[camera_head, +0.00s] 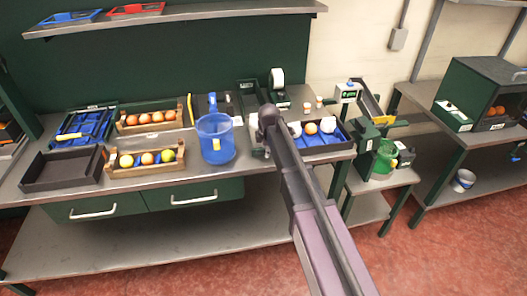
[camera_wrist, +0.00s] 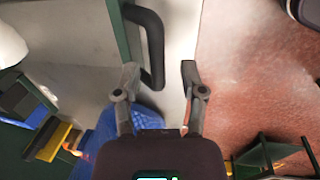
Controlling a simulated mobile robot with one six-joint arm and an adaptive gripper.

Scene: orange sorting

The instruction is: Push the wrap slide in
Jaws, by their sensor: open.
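In the wrist view a dark curved handle (camera_wrist: 152,45) stands at the edge of a green panel (camera_wrist: 122,32). I take it for the wrap slide's handle, but cannot be sure. My gripper (camera_wrist: 158,78) is open, and the handle's lower end shows between its two fingers, nearer the left one. I see nothing clamped, and cannot tell whether a finger touches the handle. In the head view my arm crosses the bench's right part and my gripper is hidden. A blue-lined tray (camera_head: 340,142) with an orange and white round items lies beside the arm there.
A blue jug (camera_head: 215,142) stands left of my arm. Fruit crates (camera_head: 117,172) and a black tray (camera_head: 62,185) are farther left. Red floor (camera_head: 420,235) lies open in front.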

